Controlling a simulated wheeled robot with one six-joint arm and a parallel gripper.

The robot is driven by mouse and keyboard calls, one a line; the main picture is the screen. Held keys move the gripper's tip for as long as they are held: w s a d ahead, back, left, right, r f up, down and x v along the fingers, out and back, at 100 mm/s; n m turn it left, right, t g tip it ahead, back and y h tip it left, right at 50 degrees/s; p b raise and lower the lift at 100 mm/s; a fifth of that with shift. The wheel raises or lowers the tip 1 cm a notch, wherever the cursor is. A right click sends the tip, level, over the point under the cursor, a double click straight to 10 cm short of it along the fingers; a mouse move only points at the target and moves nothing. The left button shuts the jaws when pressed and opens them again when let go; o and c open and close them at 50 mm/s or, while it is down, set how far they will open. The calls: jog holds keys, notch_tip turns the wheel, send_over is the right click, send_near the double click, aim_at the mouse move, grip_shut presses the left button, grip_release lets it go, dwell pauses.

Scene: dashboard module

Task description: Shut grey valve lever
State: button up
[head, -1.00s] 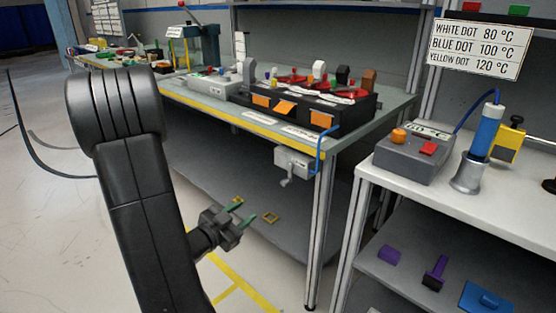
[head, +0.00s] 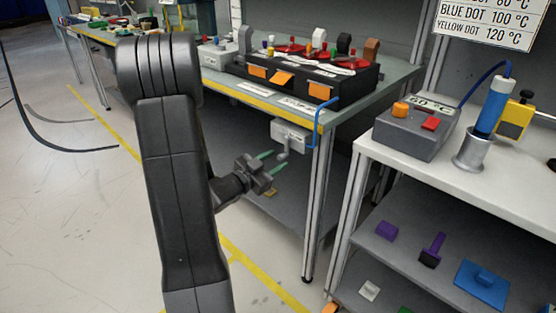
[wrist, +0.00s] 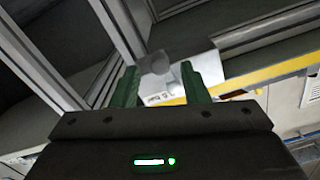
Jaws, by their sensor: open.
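A light grey valve box (head: 290,135) hangs under the front edge of the workbench, with a blue pipe rising beside it. Its grey lever (head: 283,156) points downward from the front of the box. My gripper (head: 272,163) is open and empty, its green fingers pointing at the lever from the left, close to it. In the wrist view, the grey lever (wrist: 157,66) appears between the green fingertips of my gripper (wrist: 158,73), in front of the pale box. I cannot tell whether the fingers touch it.
The workbench front edge (head: 265,106) and its metal leg (head: 317,205) are close to the valve box. A black panel (head: 310,80) with several coloured levers stands above. A white table (head: 440,165) with a grey device stands at right.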

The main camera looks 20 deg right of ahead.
jog(key=shift+x, duration=1.1)
grip_shut()
